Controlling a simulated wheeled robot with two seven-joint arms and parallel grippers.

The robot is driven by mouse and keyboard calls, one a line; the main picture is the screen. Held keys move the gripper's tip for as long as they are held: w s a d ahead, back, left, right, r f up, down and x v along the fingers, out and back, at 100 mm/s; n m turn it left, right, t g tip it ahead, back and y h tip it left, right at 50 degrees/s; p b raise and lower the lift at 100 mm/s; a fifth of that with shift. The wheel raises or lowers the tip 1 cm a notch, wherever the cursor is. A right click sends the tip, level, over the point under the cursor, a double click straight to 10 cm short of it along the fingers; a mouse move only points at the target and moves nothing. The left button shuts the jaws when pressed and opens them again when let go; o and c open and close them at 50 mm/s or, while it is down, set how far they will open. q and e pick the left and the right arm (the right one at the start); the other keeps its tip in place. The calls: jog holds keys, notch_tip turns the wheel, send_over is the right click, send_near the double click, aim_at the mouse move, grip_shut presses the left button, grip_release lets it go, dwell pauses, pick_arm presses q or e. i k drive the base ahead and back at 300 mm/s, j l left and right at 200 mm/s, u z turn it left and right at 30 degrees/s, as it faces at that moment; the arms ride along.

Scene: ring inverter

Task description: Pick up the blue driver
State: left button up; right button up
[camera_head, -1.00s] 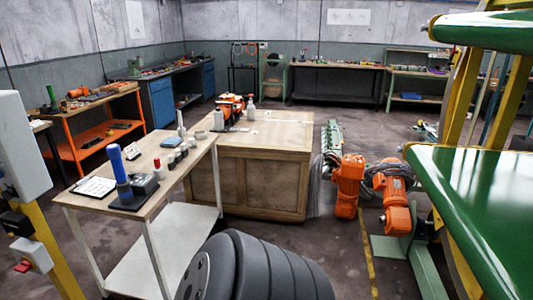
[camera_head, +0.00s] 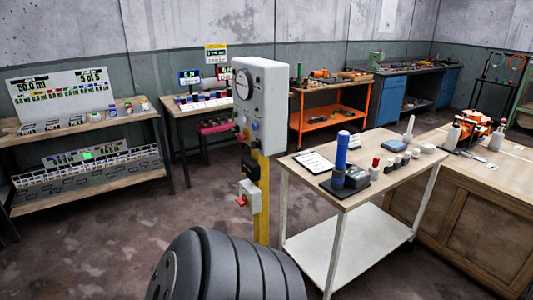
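The blue driver (camera_head: 341,152) stands upright at the left part of a light wooden-topped table (camera_head: 318,188). Its lower part is grey and it stands on or beside a dark pad with a dark box (camera_head: 356,175). Neither of my grippers shows in the head view. A dark, ribbed rounded shape at the bottom centre appears to be part of my own body.
A grey control box (camera_head: 262,95) on a yellow post (camera_head: 262,200) stands left of the table. A workbench with panels (camera_head: 85,125) is at the far left. An orange bench (camera_head: 320,122) is behind. Floor at the left is open.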

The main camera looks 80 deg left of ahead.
aim_at(344, 138)
jog(key=u, duration=1.8)
